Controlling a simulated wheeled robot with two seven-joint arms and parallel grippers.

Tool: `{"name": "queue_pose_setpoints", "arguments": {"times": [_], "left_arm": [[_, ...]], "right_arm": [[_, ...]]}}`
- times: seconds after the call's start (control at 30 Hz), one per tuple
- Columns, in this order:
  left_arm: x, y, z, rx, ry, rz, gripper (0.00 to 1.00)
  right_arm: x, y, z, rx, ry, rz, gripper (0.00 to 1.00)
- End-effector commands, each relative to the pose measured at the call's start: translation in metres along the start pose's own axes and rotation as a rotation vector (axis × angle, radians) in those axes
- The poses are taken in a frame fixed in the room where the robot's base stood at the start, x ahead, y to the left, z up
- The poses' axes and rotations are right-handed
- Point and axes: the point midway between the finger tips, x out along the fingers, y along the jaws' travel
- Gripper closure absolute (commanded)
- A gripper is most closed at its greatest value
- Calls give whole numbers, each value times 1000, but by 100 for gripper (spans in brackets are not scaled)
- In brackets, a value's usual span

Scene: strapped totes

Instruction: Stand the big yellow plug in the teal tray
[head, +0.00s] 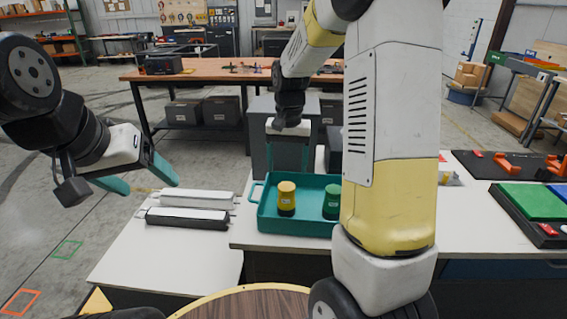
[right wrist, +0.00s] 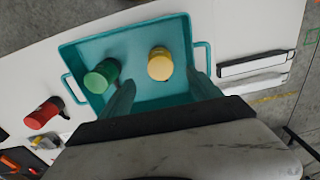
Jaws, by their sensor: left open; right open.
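The yellow plug (head: 286,194), with a dark lower part, stands upright in the teal tray (head: 262,214), toward its left side in the head view. In the right wrist view the yellow plug (right wrist: 160,66) lies ahead of the gap between my fingers. A green plug (head: 331,199) stands beside it in the tray, partly hidden by my right arm. My right gripper (head: 288,168) is open and empty, above the tray and apart from the yellow plug. My left gripper (head: 150,184) is open and empty in the air at the left, away from the tray.
A red plug (right wrist: 43,112) is on the table outside the tray. White and dark bars (head: 188,217) lie left of the tray. Green and blue panels (head: 530,201) and red and orange parts (head: 505,166) are at the right. A wooden-topped bench (head: 220,73) stands behind.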

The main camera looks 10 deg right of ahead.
Motion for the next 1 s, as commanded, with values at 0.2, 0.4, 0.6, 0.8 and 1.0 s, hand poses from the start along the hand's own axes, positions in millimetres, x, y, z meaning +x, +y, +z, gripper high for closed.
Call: {"name": "queue_pose_setpoints", "arguments": {"times": [0.2, 0.4, 0.6, 0.8, 1.0], "left_arm": [[0, 0, 0, 0, 0, 0, 27], [0, 0, 0, 0, 0, 0, 27], [0, 0, 0, 0, 0, 0, 27], [0, 0, 0, 0, 0, 0, 27], [0, 0, 0, 0, 0, 0, 27]], "right_arm": [[-72, 14, 51, -87, 125, -110, 27], [-120, 30, 115, -197, 272, -193, 27], [-139, 44, 173, -294, 411, -236, 27], [-141, 49, 200, -345, 485, -245, 27], [-140, 50, 204, -354, 495, -246, 27]]}}
